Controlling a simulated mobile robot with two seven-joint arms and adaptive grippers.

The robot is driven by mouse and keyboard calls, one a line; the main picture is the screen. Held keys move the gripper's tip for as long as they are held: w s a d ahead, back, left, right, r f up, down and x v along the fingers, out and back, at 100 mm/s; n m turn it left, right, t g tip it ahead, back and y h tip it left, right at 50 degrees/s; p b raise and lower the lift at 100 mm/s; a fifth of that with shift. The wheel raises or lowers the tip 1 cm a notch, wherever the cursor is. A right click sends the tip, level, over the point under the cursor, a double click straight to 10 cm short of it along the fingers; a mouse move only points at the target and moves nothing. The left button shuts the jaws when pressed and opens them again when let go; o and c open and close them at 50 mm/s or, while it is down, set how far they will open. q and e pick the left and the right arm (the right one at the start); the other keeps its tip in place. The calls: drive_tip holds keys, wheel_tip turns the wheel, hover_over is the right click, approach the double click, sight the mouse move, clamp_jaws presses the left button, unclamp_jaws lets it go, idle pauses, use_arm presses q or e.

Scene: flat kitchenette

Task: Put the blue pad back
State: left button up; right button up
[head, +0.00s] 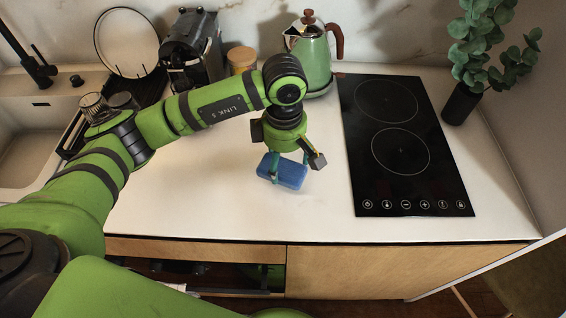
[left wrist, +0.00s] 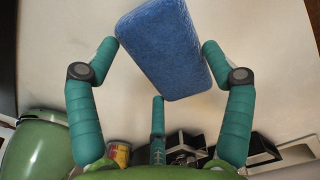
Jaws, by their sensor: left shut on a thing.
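The blue pad (head: 284,174) is a small rounded blue block over the white counter, left of the cooktop. It also shows large in the left wrist view (left wrist: 165,48). In the left wrist view the fingertips touch the pad's two sides. The pad looks slightly tilted in the head view. I cannot tell exactly how far it is above the counter. My right gripper is not in view.
A black cooktop (head: 403,143) lies to the right, with a plant (head: 470,85) behind it. A green kettle (head: 312,58), wooden-lidded jar (head: 241,60) and coffee machine (head: 192,50) stand at the back. A sink (head: 22,150) is at the left. The front counter is clear.

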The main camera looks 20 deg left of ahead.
sight(284, 163)
use_arm(q)
wheel_tip(284, 163, down, 3)
drive_tip(key=shift+p, duration=0.9)
drive_tip(key=shift+f, duration=0.4)
drive_tip(key=shift+a+f, duration=0.1)
drive_tip(key=shift+f, duration=0.1)
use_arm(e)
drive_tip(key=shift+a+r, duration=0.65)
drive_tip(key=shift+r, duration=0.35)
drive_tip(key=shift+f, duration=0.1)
use_arm(q)
drive_tip(key=o, duration=0.9)
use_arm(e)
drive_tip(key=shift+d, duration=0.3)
